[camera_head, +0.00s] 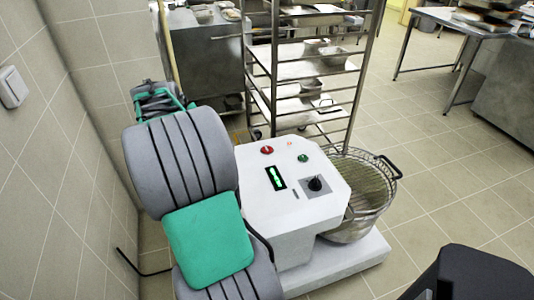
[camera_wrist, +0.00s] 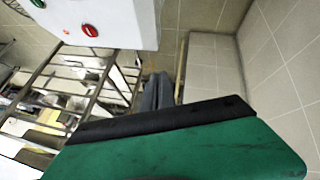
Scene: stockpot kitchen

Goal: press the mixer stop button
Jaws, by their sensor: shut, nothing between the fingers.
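The mixer is a white machine (camera_head: 300,212) in the middle of the head view. Its sloped top bears a red button (camera_head: 267,150), a green button (camera_head: 303,158), a black knob (camera_head: 315,184) and a lit green display (camera_head: 275,177). In the wrist view, the machine's white panel (camera_wrist: 110,15) is at the top, with the red button (camera_wrist: 90,30) and the green button (camera_wrist: 38,3). My gripper (camera_wrist: 157,78) is shut and empty, apart from the buttons. Its fingers show beyond its green-and-black housing. In the head view my arm mostly hides it, left of the machine.
A round metal pot with a wire guard (camera_head: 362,190) adjoins the machine's right side. A tall metal rack (camera_head: 358,85) with trays stands behind it. A tiled wall (camera_head: 45,150) is close on the left. The floor (camera_head: 440,190) at right is open; a steel table (camera_head: 450,18) stands far right.

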